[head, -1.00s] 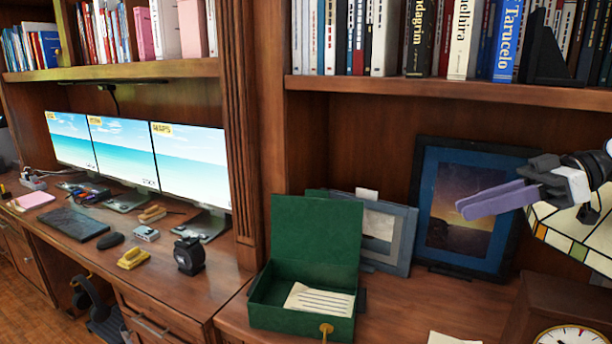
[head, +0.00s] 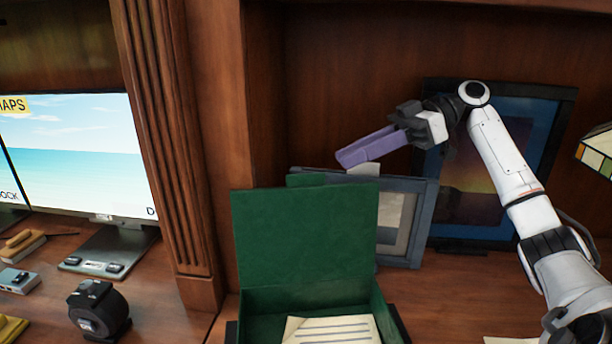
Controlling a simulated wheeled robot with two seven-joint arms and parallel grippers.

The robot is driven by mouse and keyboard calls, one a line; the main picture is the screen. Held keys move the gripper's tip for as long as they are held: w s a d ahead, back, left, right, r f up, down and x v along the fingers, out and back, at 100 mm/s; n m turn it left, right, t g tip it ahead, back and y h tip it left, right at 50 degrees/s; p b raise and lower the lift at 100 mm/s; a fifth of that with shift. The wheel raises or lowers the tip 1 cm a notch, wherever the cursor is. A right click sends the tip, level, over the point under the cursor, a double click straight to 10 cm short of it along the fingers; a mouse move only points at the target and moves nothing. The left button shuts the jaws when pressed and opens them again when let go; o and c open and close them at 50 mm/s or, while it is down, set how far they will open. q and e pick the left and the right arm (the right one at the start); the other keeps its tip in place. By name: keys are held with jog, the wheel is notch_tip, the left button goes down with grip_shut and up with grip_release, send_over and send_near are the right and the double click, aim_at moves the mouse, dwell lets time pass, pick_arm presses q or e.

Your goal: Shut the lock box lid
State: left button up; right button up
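The green lock box (head: 392,325) stands on the wooden desk with its lid (head: 305,232) raised upright at the back. A paper with dark lines (head: 332,331) lies inside; the box's front is cut off by the lower picture edge. My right gripper (head: 340,160) is above and slightly behind or beside the lid's top right corner, apart from it in the picture. Its purple fingers look close together, and I see nothing between them, but the angle hides whether a gap remains. My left gripper is not in view.
Picture frames lean behind the box: a small grey one (head: 414,238) and a larger dark one (head: 478,228). A wooden pillar (head: 172,140) rises at the left. A black round device (head: 98,312) and a monitor (head: 80,150) stand left of it. A lampshade (head: 598,153) is at the right edge.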

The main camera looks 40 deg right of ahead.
jog(key=p+x, duration=0.1)
jog(key=x, duration=0.7)
jog(key=shift+w+a, duration=0.15)
grip_shut()
